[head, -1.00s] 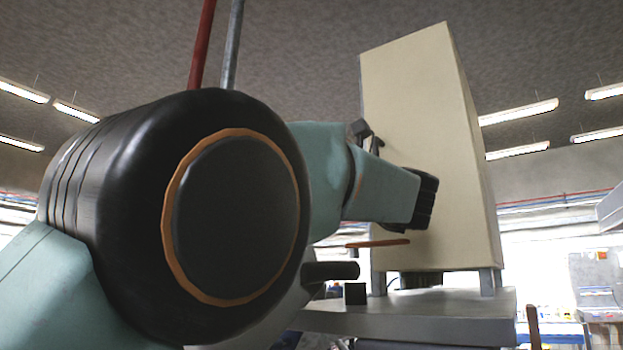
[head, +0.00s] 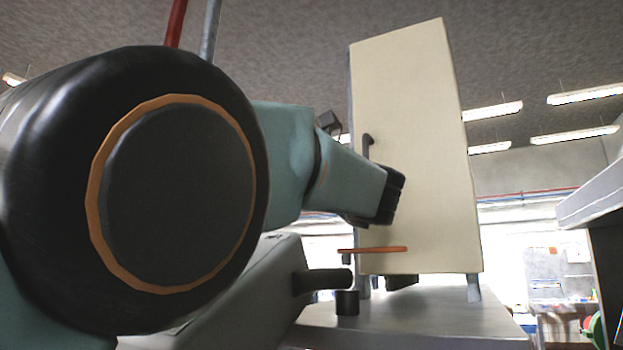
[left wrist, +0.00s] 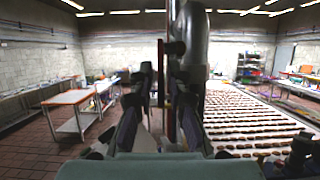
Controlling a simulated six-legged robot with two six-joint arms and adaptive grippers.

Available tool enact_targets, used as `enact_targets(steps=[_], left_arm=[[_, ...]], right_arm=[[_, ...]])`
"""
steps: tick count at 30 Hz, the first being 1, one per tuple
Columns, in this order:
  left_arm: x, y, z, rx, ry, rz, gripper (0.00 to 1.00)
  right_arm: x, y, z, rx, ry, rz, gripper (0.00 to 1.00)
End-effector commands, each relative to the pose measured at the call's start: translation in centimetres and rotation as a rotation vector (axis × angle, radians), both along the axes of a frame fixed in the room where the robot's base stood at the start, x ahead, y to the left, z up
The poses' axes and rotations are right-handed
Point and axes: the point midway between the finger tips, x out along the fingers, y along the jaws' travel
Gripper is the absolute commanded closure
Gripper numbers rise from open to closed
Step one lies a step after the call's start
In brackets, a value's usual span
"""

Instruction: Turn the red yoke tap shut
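A thin flat orange-red bar (head: 372,249), which may be the red yoke tap, shows nearly edge-on in the head view. It is in front of the lower left part of a cream cabinet, just below the dark end of my left arm. A gap shows between that dark end and the bar. My left gripper (left wrist: 162,88) shows in the left wrist view with two dark fingers apart and nothing clearly held. My right gripper is not in view.
The tall cream cabinet (head: 412,140) stands on short legs on a grey top (head: 440,312). A red pipe (head: 176,20) and a grey pipe (head: 210,28) rise behind my joint. The left wrist view shows a belt with rows of food (left wrist: 250,120) and an orange-edged table (left wrist: 70,98).

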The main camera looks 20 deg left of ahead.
Motion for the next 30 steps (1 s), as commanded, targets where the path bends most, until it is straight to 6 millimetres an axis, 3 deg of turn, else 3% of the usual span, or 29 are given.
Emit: enact_targets(steps=[13, 19, 30], left_arm=[[-0.08, -0.46, 0.25, 0.001, -0.001, -0.001, 0.84], [-0.08, -0.48, 0.25, 0.001, -0.001, 0.000, 0.99], [-0.05, -0.27, 0.20, -0.001, 0.000, 0.000, 1.00]], right_arm=[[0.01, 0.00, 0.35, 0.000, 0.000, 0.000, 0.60], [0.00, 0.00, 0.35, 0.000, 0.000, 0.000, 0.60], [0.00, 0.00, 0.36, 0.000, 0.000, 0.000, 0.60]])
